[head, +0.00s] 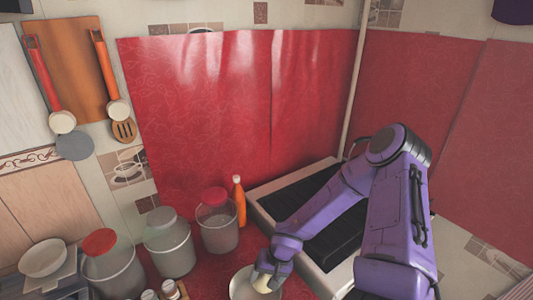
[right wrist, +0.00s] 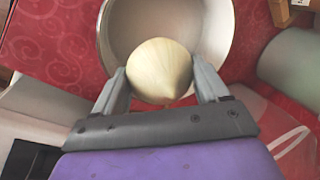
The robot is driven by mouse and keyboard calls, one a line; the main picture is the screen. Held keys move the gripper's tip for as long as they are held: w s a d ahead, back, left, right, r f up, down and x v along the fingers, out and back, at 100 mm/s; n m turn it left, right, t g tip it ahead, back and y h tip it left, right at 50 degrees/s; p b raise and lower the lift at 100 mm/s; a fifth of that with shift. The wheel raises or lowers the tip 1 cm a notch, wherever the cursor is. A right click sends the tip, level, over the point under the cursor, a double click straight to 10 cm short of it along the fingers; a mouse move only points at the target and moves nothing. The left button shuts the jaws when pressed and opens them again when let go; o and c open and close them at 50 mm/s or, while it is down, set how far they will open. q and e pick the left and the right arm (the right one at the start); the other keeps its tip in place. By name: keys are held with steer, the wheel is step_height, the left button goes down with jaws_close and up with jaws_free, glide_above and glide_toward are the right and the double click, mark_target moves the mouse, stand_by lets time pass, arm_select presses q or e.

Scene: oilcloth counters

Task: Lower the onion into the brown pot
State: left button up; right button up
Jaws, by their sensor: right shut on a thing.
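The pale yellow onion (right wrist: 160,70) sits between the two fingers of my right gripper (right wrist: 162,82), which is shut on it. In the head view the right gripper (head: 266,275) points down with the onion (head: 262,283) at its tip, over the pot's opening. The pot (head: 236,290) looks pale inside, and its brown outside is not clear; its lower part is cut off by the frame. In the right wrist view the pot (right wrist: 215,25) lies behind the onion. I cannot tell the onion's height over the pot's bottom. My left gripper is not in view.
Several lidded canisters (head: 218,228) and an orange bottle (head: 239,203) stand left of and behind the pot on the red oilcloth. A dark-topped stove (head: 322,225) is at the right, below my right arm. Small jars (head: 169,289) stand at the front left.

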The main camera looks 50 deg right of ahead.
steer(key=shift+f, duration=0.35)
stand_by(0.5)
steer(key=o, duration=1.2)
steer(key=shift+c, duration=0.2)
steer(key=p+v, duration=0.1)
steer(key=v, duration=0.1)
steer(key=p+v, duration=0.2)
steer(key=v, duration=0.1)
steer(key=shift+w+r, duration=0.2)
steer(key=v, duration=0.3)
steer(key=shift+s+r, duration=0.35)
steer(key=shift+s, duration=0.15)
steer(key=shift+d+r, duration=0.15)
steer(key=shift+r, duration=0.6)
